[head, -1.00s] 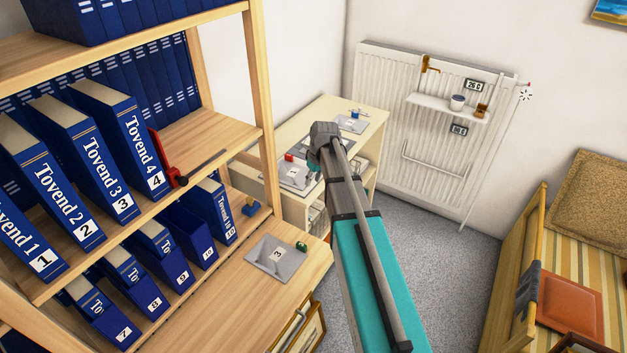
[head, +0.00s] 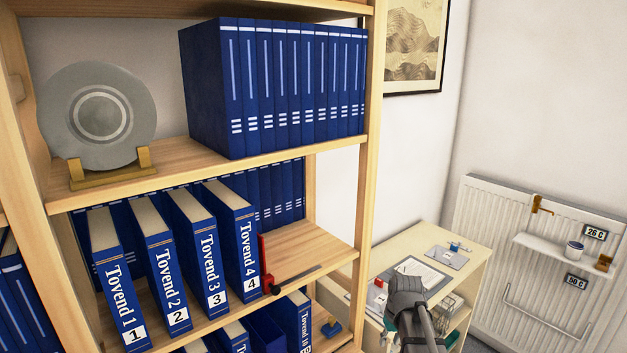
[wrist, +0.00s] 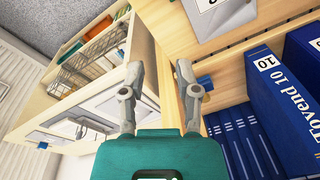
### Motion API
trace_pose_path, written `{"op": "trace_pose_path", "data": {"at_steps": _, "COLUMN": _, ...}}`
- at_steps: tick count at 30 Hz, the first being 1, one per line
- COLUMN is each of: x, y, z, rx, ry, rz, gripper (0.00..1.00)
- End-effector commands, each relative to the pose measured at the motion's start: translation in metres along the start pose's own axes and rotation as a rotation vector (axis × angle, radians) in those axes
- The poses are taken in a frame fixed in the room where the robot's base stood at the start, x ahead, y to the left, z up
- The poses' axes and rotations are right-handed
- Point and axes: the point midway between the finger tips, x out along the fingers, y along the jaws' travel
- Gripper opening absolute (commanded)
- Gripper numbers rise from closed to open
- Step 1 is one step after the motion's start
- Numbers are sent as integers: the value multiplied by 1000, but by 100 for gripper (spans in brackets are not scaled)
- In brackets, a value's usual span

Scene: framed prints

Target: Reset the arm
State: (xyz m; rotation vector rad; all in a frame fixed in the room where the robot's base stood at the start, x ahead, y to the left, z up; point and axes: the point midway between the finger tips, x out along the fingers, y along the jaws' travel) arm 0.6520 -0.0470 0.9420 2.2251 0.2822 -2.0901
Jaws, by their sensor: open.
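My gripper (wrist: 159,75) is open and empty in the wrist view, with its two grey fingers apart. Between and beyond the fingers is the wooden edge of the shelf unit. The blue binder Tovend 10 (wrist: 280,95) stands to the right of the fingers, apart from them. In the head view a grey part of my arm (head: 412,305) shows at the bottom, in front of the pale side cabinet (head: 465,240). The fingers cannot be made out there.
The wooden bookcase (head: 372,150) fills the left, with blue binders (head: 290,90), a round grey plate (head: 100,110) on a stand and a red bookend (head: 268,275). A white radiator (head: 480,210) with a small shelf (head: 550,245) is at right.

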Motion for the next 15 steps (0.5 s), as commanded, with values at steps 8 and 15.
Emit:
{"op": "trace_pose_path", "data": {"at_steps": 8, "x": -1, "y": -58, "z": 87, "rx": 141, "ry": -53, "rz": 59, "gripper": 42}}
{"op": "trace_pose_path", "data": {"at_steps": 15, "x": -2, "y": -67, "z": 104, "rx": 186, "ry": -65, "rz": 79, "gripper": 42}}
